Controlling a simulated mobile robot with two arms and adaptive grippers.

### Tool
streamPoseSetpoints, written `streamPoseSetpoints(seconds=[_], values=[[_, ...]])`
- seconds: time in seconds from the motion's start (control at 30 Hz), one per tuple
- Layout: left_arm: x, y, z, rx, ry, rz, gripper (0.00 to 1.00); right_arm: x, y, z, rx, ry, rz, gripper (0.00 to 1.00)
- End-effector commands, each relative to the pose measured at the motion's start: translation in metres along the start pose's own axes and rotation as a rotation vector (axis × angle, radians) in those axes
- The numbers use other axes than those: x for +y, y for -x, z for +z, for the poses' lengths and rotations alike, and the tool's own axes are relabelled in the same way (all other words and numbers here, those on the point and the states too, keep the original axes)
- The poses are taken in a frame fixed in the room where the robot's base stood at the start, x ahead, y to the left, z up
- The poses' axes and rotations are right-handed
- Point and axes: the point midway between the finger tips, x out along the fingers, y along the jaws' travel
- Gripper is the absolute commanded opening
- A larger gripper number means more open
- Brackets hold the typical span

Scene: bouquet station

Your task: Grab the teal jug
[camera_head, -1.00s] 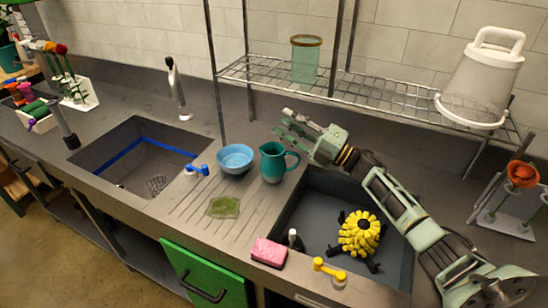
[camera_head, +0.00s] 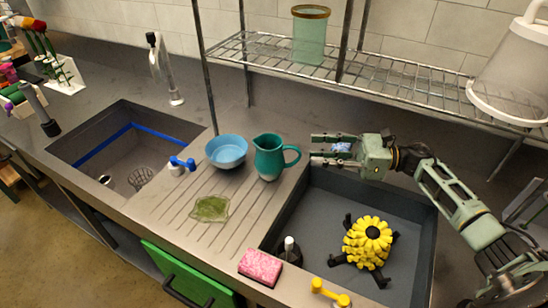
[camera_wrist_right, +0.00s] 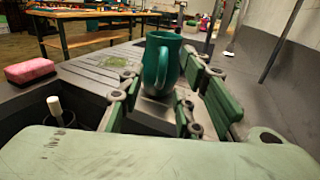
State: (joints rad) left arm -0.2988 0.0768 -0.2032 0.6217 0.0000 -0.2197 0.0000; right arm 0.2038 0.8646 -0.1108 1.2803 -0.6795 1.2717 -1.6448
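The teal jug (camera_head: 268,158) stands upright on the counter beside the blue bowl, its handle pointing right toward my right gripper. My right gripper (camera_head: 318,150) is level with the jug on its right, with its fingers apart and nothing held. A small gap shows between the fingertips and the handle. In the right wrist view the jug (camera_wrist_right: 158,65) stands ahead between the open fingers (camera_wrist_right: 165,105), with its handle facing the camera. My left gripper does not show.
A blue bowl (camera_head: 226,151) stands close left of the jug. The right sink (camera_head: 316,224) holds a yellow flower-like item (camera_head: 367,240). A wire shelf (camera_head: 290,60) with a green glass container (camera_head: 310,38) is above and behind.

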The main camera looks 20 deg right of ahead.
Motion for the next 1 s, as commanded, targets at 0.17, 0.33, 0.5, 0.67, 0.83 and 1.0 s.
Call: streamPoseSetpoints(seconds=[0.17,0.33,0.5,0.67,0.83,1.0], values=[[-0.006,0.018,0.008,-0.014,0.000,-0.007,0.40,-0.003,-0.024,0.004,-0.003,-0.004,0.000,0.32],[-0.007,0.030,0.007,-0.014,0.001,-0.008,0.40,-0.005,-0.049,0.002,-0.003,-0.004,-0.002,0.32],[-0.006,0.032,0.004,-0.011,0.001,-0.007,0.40,-0.004,-0.058,-0.002,0.000,-0.003,-0.002,0.32],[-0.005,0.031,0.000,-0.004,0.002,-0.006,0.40,-0.004,-0.057,-0.003,0.000,-0.004,-0.002,0.32],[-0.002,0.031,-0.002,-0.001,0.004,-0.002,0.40,-0.004,-0.057,-0.003,0.000,-0.004,-0.002,0.19],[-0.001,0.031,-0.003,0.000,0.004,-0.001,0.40,-0.004,-0.057,-0.002,0.000,-0.004,-0.002,0.04]])
